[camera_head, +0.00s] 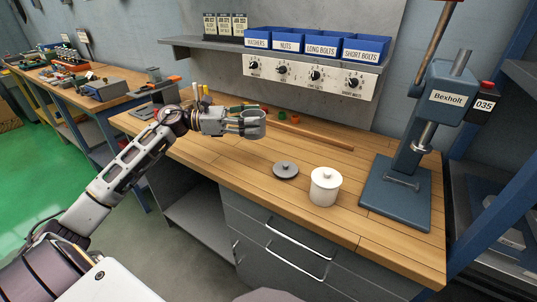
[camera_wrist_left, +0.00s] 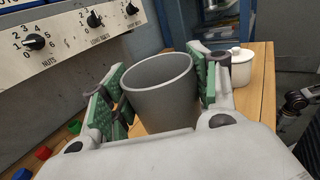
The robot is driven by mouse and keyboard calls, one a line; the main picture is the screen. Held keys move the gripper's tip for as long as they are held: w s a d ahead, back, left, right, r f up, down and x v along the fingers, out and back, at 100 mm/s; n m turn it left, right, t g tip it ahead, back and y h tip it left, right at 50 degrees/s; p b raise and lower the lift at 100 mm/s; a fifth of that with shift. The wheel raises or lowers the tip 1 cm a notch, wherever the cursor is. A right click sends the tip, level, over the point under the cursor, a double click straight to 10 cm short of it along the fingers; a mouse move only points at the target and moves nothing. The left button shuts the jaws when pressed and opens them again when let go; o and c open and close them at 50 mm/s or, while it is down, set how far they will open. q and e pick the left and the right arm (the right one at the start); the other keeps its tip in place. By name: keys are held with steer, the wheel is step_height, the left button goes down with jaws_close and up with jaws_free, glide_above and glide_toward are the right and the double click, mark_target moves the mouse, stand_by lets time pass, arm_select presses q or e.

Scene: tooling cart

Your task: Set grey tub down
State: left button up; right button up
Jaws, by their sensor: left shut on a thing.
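The grey tub (camera_head: 253,124) is open-topped and held upright above the wooden workbench (camera_head: 222,166). In the left wrist view the grey tub (camera_wrist_left: 160,88) sits between the green-padded fingers of my left gripper (camera_wrist_left: 155,90), which touch its sides. In the head view my left gripper (camera_head: 243,122) reaches in from the left and is shut on the tub. A dark grey lid with a knob (camera_head: 286,170) lies on the bench, below and to the right of the tub.
A white lidded jar (camera_head: 325,187) stands right of the grey lid; it also shows in the wrist view (camera_wrist_left: 240,68). A blue Bexholt press (camera_head: 403,160) stands at the right. Blue bins (camera_head: 321,45) sit on the shelf behind. Small coloured blocks (camera_wrist_left: 41,153) lie near the wall.

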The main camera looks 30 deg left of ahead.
arm_select(q)
steer(key=shift+f, duration=2.5)
arm_select(e)
steer(key=shift+w+a+r, duration=0.1)
steer(key=shift+a+r, duration=0.15)
steer(key=shift+r, duration=0.5)
arm_select(q)
steer(key=shift+f+b, duration=0.3)
steer(key=shift+f, duration=0.25)
step_height(320, 180, down, 3)
steer(key=shift+f, duration=0.45)
arm_select(e)
steer(key=shift+a+r, duration=0.2)
steer(key=shift+r, duration=0.5)
steer(key=shift+r, duration=0.15)
